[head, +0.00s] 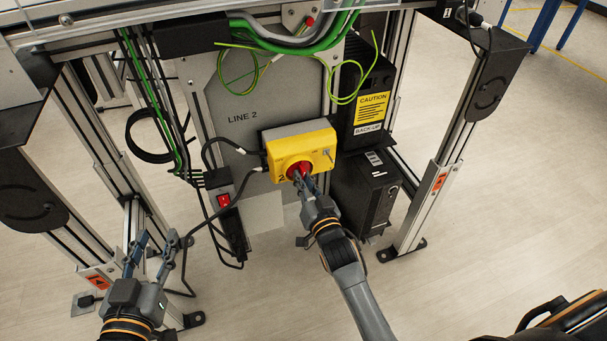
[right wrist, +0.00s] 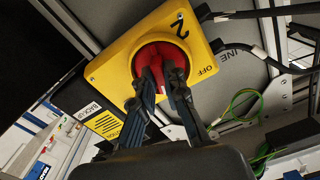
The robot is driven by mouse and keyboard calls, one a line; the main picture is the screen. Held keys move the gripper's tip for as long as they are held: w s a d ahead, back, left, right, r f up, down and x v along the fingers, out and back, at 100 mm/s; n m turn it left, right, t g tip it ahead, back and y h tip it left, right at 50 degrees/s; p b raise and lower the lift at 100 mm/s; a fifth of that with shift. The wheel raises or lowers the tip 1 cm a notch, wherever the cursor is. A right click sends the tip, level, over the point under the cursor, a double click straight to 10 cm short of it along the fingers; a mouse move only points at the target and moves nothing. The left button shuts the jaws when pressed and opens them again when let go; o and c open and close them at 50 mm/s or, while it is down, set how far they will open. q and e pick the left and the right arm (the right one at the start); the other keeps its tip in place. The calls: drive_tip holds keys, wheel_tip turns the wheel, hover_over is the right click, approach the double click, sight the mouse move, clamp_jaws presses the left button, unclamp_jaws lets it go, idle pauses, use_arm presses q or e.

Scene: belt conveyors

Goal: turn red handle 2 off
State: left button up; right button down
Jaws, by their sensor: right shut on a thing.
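In the right wrist view the red handle (right wrist: 145,57) sits on the yellow box (right wrist: 112,68), beside the printed "2" and "OFF". My right gripper (head: 300,177) is shut on the handle; its fingers (right wrist: 163,76) cover the handle's middle, so its exact angle is hard to tell. My left gripper (head: 160,243) is open and empty, low on the left, away from the box.
Black units, one with a yellow CAUTION label (head: 371,108), stand at right. Metal frame legs (head: 432,200) flank both sides. The floor in front is clear.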

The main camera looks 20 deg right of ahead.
drive_tip(key=n+p, duration=0.2)
drive_tip(key=n, duration=0.1)
drive_tip(key=shift+r+n, duration=0.15)
drive_tip(key=shift+n, duration=0.15)
drive_tip(key=n+p, duration=0.1)
drive_tip(key=n, duration=0.4)
drive_tip(key=shift+p, duration=0.4)
drive_tip(key=shift+n, duration=1.1)
use_arm(q)
drive_tip(key=s+a+f+g+y, duration=0.1)
drive_tip(key=s+a+f+g, duration=0.2)
drive_tip(key=s+f+g, duration=0.3)
drive_tip(key=s+a+f+g+y, duration=0.2)
drive_tip(key=s+f+g, duration=0.4)
drive_tip(key=s, duration=0.4)
drive_tip(key=shift+a+f+n, duration=0.3)
drive_tip(key=shift+a+f, duration=0.35)
use_arm(e)
drive_tip(key=shift+d+n, duration=0.1)
drive_tip(key=shift+n, duration=0.7)
use_arm(q)
drive_tip(key=shift+s, duration=0.15)
use_arm(e)
drive_tip(key=c, duration=1.4)
unclamp_jaws()
drive_tip(key=shift+s, duration=0.1)
drive_tip(key=s, duration=1.1)
drive_tip(key=shift+s+d, duration=0.2)
drive_tip(key=shift+s, duration=0.2)
